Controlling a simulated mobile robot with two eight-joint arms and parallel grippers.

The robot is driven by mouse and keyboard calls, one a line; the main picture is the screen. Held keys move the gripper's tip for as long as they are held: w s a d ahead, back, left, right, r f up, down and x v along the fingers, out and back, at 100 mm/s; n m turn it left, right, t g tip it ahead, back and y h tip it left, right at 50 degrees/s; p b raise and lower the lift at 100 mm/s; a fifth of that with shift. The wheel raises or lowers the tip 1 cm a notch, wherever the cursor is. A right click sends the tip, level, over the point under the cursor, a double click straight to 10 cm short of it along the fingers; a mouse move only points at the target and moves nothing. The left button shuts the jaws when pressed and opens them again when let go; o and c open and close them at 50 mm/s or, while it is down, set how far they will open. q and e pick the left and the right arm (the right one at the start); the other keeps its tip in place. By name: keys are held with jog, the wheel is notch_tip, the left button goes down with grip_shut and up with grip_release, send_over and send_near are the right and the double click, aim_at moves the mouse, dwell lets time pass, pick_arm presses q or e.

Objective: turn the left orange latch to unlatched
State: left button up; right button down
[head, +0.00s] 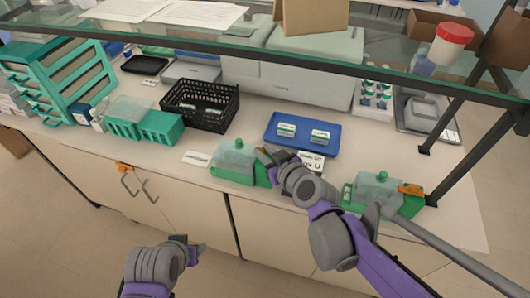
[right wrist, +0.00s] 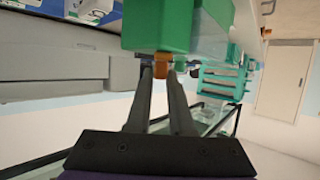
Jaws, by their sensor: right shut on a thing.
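The left green box (head: 232,162) with a clear lid and a green knob stands near the bench's front edge. My right gripper (head: 268,157) is at its right end and covers its latch in the head view. In the right wrist view the fingers (right wrist: 160,78) are shut on the orange latch (right wrist: 161,63), just by the green box (right wrist: 160,28). The latch's exact angle is hard to tell. My left gripper (head: 194,250) is low in front of the cabinets, away from the bench; its jaws are too unclear to read.
A second green box (head: 365,192) with its own orange latch (head: 411,189) stands to the right. A blue tray (head: 300,131) and a black basket (head: 200,105) lie behind. A glass shelf (head: 200,52) spans above the bench. An orange piece (head: 123,168) sits at the cabinet handles.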

jog(key=shift+h, duration=0.3)
dwell(0.4)
jog(key=c, duration=0.8)
grip_release()
jog(key=p+v, duration=0.2)
jog(key=v, duration=0.8)
jog(key=shift+s, duration=0.4)
jog(key=shift+d, duration=0.15)
